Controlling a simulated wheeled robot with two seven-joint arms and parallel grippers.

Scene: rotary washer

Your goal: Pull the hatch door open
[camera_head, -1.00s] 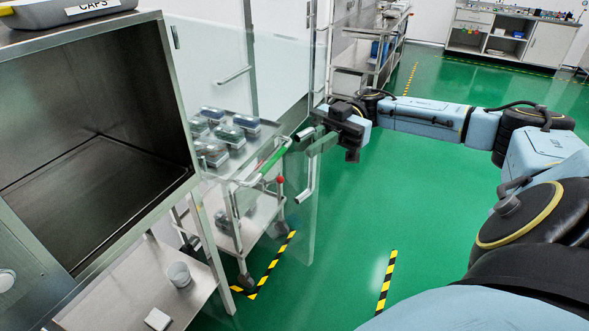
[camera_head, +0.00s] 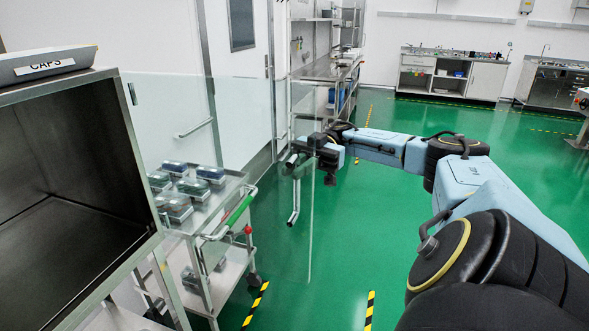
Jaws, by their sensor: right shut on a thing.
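The hatch door (camera_head: 255,120) is a clear glass panel. It stands swung out from the right front edge of the steel hatch chamber (camera_head: 75,170), whose dark opening is uncovered. A metal bar handle (camera_head: 295,200) is at the door's free edge. My right gripper (camera_head: 298,160) reaches in from the right and is shut on the upper part of this handle. The fingertips are partly hidden by the gripper body and the glass. My left gripper is out of view.
A steel cart (camera_head: 215,255) with a green-gripped handle and several lidded containers (camera_head: 185,187) stands behind the glass. Green floor (camera_head: 345,240) is free around the door's edge.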

